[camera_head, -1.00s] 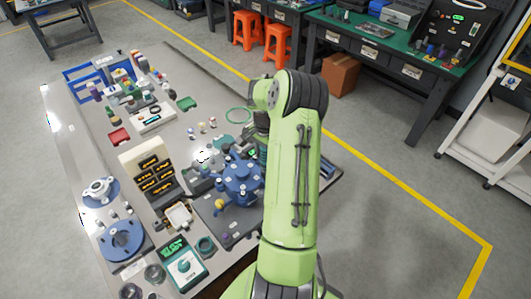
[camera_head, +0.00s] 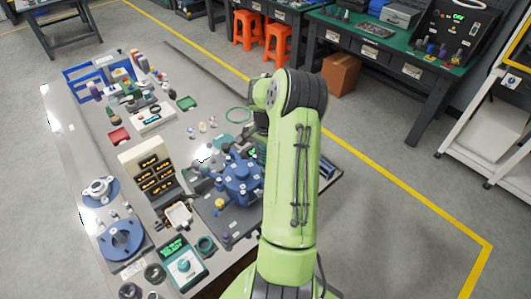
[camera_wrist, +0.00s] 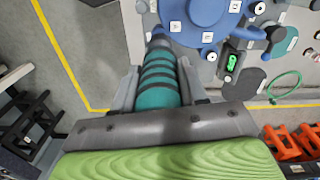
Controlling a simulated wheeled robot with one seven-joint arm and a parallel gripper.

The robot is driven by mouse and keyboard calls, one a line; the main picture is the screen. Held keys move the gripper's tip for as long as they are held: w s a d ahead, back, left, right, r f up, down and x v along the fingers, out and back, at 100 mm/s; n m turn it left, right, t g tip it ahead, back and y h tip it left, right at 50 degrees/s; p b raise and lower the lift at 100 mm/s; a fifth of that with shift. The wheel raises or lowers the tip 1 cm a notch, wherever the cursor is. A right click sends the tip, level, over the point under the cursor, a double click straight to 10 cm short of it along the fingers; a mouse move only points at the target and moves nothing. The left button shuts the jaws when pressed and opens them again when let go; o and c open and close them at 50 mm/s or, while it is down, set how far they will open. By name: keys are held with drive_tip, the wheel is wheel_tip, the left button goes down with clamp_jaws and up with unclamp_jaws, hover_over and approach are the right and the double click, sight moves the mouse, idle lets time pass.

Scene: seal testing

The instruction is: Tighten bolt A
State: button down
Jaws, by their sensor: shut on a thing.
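My gripper (camera_wrist: 158,84) is shut on a teal tool with dark ribbed bands (camera_wrist: 157,80) in the wrist view. The tool's far end points at the edge of the blue round fixture (camera_wrist: 208,18); I cannot tell whether it touches. The fixture bears several small white labels, too small to read, so I cannot tell which bolt is A. In the head view the blue fixture (camera_head: 240,183) stands on a dark plate, just left of my green arm. My arm hides the gripper and most of the tool there.
The grey workbench (camera_head: 75,150) is crowded on the left with a beige rack (camera_head: 150,168), blue flanges (camera_head: 120,240) and a teal box with a display (camera_head: 183,262). A device with a lit green display (camera_wrist: 232,62) sits near the tool. Open floor lies right.

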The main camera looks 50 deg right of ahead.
drive_tip(key=shift+f+b, duration=1.1)
drive_tip(key=shift+f, duration=0.05)
idle(1.5)
drive_tip(key=shift+r, duration=0.1)
drive_tip(key=shift+r+p, duration=1.75)
drive_tip(key=shift+r, duration=0.75)
